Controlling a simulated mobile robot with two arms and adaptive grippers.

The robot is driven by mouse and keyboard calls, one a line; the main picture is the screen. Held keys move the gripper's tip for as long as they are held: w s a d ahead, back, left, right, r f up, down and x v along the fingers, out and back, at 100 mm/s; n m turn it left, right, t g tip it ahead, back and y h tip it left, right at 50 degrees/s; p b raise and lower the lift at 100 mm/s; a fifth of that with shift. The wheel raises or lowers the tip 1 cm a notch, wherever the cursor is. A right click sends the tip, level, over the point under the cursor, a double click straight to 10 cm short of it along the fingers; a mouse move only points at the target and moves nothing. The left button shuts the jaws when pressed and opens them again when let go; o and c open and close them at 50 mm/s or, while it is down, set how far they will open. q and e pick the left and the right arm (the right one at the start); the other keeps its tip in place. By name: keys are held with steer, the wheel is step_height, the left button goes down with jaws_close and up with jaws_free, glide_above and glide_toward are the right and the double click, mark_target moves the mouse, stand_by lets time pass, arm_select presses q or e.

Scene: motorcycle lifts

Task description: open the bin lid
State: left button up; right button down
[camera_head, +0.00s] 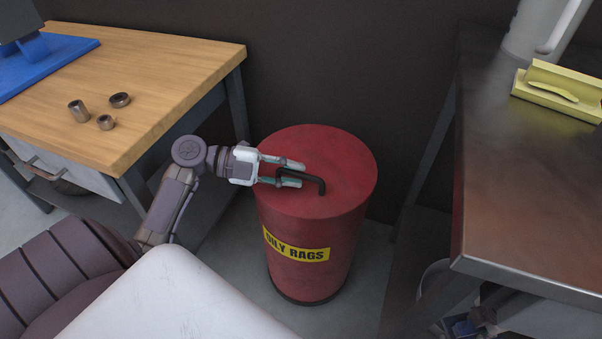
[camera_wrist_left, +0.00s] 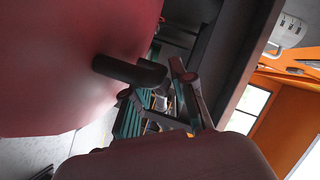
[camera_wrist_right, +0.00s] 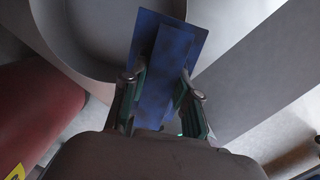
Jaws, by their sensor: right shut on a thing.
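The red bin (camera_head: 318,235) stands on the floor, with a yellow "OILY RAGS" label on its front. Its flat red lid (camera_head: 340,150) is down and carries a black bar handle (camera_head: 316,182). My left gripper (camera_head: 300,173) is just above the lid at the handle, fingers apart. The left wrist view shows the handle (camera_wrist_left: 125,70) near the spread fingertips (camera_wrist_left: 158,88); I cannot tell whether they touch it. My right gripper (camera_wrist_right: 165,85) is shut on a flat blue thing (camera_wrist_right: 165,60), low beside the metal table. The bin also shows in the right wrist view (camera_wrist_right: 40,115).
A wooden workbench (camera_head: 190,75) with several metal rings stands left of the bin. A metal table (camera_head: 530,190) with a yellow object (camera_head: 560,90) stands on the right. A dark wall is close behind the bin. A pale rounded container (camera_wrist_right: 85,45) is near my right gripper.

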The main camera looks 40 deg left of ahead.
arm_select(q)
steer(key=shift+x, duration=1.1)
steer(key=shift+c, duration=0.2)
jaws_close()
